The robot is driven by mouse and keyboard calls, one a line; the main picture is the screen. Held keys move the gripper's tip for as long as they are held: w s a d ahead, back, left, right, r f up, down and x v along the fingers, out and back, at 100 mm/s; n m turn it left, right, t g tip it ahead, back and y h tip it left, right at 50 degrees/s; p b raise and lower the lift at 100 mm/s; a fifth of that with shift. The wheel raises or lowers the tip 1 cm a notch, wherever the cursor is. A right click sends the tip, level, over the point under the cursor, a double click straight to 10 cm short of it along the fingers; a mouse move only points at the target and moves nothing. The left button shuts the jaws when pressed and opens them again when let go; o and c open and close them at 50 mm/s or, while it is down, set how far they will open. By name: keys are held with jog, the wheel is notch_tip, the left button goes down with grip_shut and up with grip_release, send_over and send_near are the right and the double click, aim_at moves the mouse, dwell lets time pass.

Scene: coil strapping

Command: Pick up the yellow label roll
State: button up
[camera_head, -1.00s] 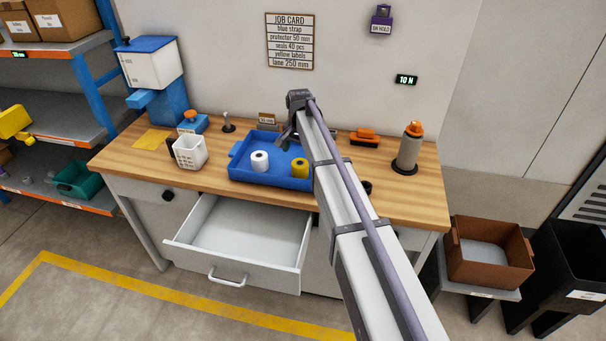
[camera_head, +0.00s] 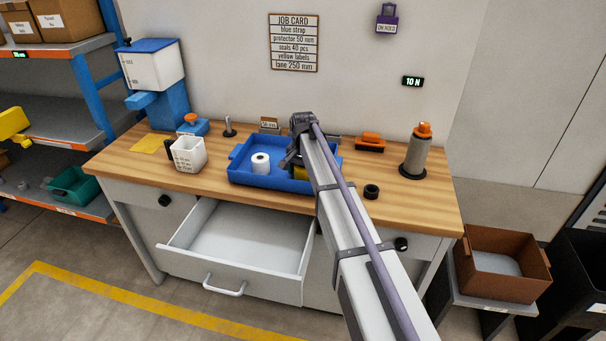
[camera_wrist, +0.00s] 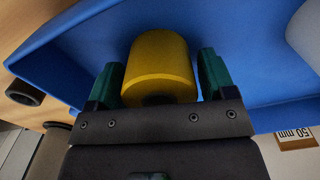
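The yellow label roll (camera_wrist: 160,62) stands in the blue tray (camera_wrist: 250,65). In the wrist view it sits between the two green-padded fingers of my gripper (camera_wrist: 160,82). The fingers are open, with a narrow gap visible on the right side and little or none on the left. In the head view my gripper (camera_head: 296,160) is over the right part of the blue tray (camera_head: 270,181). Only a sliver of the yellow label roll (camera_head: 299,172) shows there behind my arm. A white roll (camera_head: 260,163) stands to its left in the same tray.
A white basket (camera_head: 189,154) stands left of the tray. An open empty drawer (camera_head: 240,238) juts out below. Right of my arm are a black ring (camera_head: 371,191), an orange-topped tool (camera_head: 371,141) and a grey cylinder (camera_head: 415,155) on a black base.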

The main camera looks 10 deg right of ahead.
jog(key=c, duration=0.7)
jog(key=shift+r, duration=0.15)
jog(key=shift+c, duration=0.2)
